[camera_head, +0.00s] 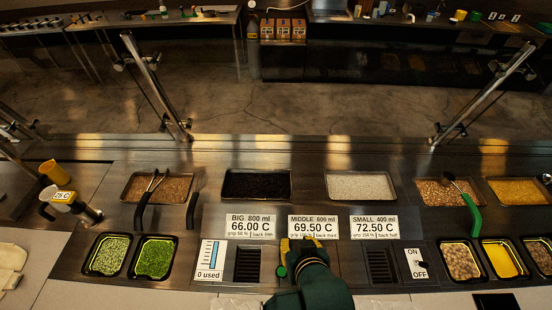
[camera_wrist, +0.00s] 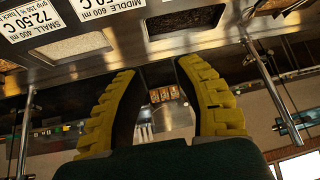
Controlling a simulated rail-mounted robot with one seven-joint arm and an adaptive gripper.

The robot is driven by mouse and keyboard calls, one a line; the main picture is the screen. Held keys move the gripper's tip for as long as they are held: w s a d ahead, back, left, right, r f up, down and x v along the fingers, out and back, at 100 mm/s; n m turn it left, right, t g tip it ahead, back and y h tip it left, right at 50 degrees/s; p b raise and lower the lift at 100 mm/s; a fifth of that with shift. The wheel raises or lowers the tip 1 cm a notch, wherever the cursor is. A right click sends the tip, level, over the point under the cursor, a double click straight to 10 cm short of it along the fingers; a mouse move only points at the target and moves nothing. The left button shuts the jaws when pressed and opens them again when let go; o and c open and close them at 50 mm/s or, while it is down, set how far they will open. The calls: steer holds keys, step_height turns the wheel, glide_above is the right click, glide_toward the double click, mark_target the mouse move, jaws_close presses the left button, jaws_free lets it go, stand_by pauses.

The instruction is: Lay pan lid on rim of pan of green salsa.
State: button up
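Two black pans with green contents sit at the front left of the counter: one pale and chopped (camera_head: 108,255), one brighter green (camera_head: 154,257). I cannot tell which of them is the salsa. I cannot make out a pan lid in either view. My gripper (camera_head: 297,246) is over the front middle of the counter, below the MIDDLE sign, to the right of the green pans. In the wrist view its two yellow ridged fingers (camera_wrist: 157,75) stand wide apart with nothing between them.
Signs (camera_head: 250,226) stand across the middle, before wells of beans (camera_head: 257,186) and rice (camera_head: 360,187). A black-handled spoon (camera_head: 146,199) and a green-handled ladle (camera_head: 467,205) lean out of wells. A jug (camera_head: 62,204) stands left. Glass-guard posts (camera_head: 157,88) rise behind.

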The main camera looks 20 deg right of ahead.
steer(key=w+a+r+t, duration=0.1)
steer(key=r+t, duration=0.2)
steer(key=r, duration=0.6)
steer(key=w+a+r+n+t, duration=0.1)
steer(key=a+r+t, duration=0.1)
steer(key=r, duration=0.7)
steer(key=w+a+r+t, duration=0.1)
steer(key=r+t, duration=0.4)
steer(key=r, duration=0.5)
steer(key=shift+w+a+n, duration=0.3)
steer(key=shift+w+a, duration=0.1)
steer(key=shift+w, duration=0.15)
steer(key=shift+o, duration=1.4)
steer(key=s+a+r+t+y, duration=0.1)
steer(key=s+r+t, duration=0.3)
steer(key=r, duration=0.7)
steer(key=shift+s+a+n, duration=0.15)
steer(key=shift+a+n, duration=0.15)
steer(key=shift+a, duration=0.2)
